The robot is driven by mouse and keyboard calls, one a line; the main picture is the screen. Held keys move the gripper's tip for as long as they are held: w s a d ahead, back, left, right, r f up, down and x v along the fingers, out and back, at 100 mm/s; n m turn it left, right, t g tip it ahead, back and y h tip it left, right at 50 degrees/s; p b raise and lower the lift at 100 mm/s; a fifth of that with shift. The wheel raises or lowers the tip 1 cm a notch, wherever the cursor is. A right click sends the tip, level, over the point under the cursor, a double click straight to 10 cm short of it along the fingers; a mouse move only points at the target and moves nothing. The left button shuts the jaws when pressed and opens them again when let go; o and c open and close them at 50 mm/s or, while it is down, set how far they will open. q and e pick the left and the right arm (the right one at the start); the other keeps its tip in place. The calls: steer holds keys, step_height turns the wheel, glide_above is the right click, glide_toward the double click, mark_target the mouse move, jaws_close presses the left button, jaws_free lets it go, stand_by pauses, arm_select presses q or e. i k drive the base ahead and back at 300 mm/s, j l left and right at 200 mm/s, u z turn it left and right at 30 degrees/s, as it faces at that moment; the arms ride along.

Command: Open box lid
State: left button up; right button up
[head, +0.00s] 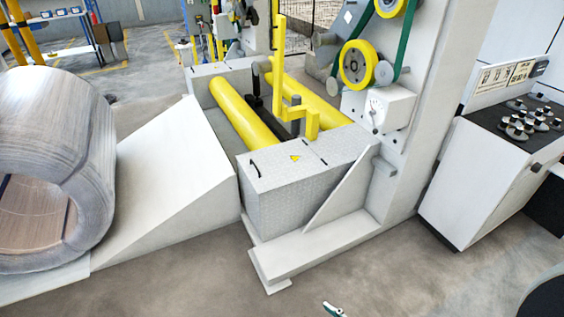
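A grey patterned metal box (290,200) stands at the near end of the wrapping machine. Its flat lid (285,165) lies closed on top. The lid has a black handle (254,169) near its left front corner and a yellow warning triangle (295,158). A seam crosses the top. Neither my left nor my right gripper can be made out. A small white and green piece (333,310) shows at the bottom edge, too cut off to identify.
A large wire coil (55,150) sits left, beside a white ramp (170,160). Yellow rollers (243,112) lie behind the box. A white upright frame (420,120) and a control cabinet (490,175) stand right. Floor in front (190,285) is clear.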

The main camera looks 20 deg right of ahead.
mark_target(267, 169)
steer(key=z, duration=0.65)
steer(key=i+j+z, duration=0.15)
steer(key=z, duration=0.15)
steer(key=j+z, duration=0.3)
steer(key=i+j+z, duration=0.1)
steer(key=j+z, duration=0.15)
steer(key=j, duration=0.2)
steer(key=i+j+z, duration=0.1)
steer(key=j+z, duration=0.3)
steer(key=j, duration=0.55)
steer(key=j+z, duration=0.15)
steer(key=j, duration=1.8)
steer(key=i+j, duration=0.45)
steer(key=j, duration=0.2)
